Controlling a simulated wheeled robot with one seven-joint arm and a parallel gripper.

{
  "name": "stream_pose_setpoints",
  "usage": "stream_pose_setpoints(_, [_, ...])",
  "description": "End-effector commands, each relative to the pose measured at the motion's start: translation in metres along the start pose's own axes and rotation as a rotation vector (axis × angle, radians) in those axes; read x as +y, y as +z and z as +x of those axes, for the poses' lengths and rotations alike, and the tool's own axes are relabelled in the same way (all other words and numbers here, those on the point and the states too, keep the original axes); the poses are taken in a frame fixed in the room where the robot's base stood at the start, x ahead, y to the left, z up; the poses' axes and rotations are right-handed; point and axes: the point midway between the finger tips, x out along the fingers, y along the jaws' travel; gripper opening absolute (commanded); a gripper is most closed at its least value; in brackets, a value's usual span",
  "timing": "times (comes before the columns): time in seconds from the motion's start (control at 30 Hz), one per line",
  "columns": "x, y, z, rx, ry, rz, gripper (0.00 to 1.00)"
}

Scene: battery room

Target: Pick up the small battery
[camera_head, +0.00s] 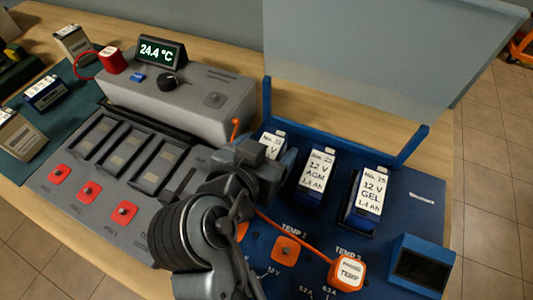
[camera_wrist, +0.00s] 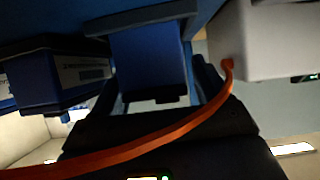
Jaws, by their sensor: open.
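My gripper (camera_head: 262,162) is over the left part of the blue station, at the leftmost of its three batteries. That battery (camera_head: 273,143) is mostly hidden behind my gripper; only its white labelled top shows. In the wrist view, a blue block (camera_wrist: 148,60), apparently that battery, lies in front of the open jaws; contact cannot be told. Beside it stand a 12 V AGM battery (camera_head: 316,172) and a 12 V GEL battery (camera_head: 370,190), upright in their holders. Which one is called small is not clear from the labels I can read.
An orange cable (camera_wrist: 130,152) crosses close to my gripper and leads to an orange TEMP plug (camera_head: 347,272). A clear raised cover (camera_head: 380,50) stands behind the batteries. The grey unit (camera_head: 180,98) is to the left. Several other batteries stand at far left.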

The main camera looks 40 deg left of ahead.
Motion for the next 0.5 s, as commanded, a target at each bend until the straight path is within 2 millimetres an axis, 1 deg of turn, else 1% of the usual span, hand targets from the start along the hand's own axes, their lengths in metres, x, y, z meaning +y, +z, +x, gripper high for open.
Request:
stream_pose_setpoints(0.1, [-0.0001, 0.0000, -0.0002, 0.000, 0.000, 0.000, 0.75])
stream_pose_setpoints(0.5, [-0.0001, 0.0000, -0.0005, 0.000, 0.000, 0.000, 0.36])
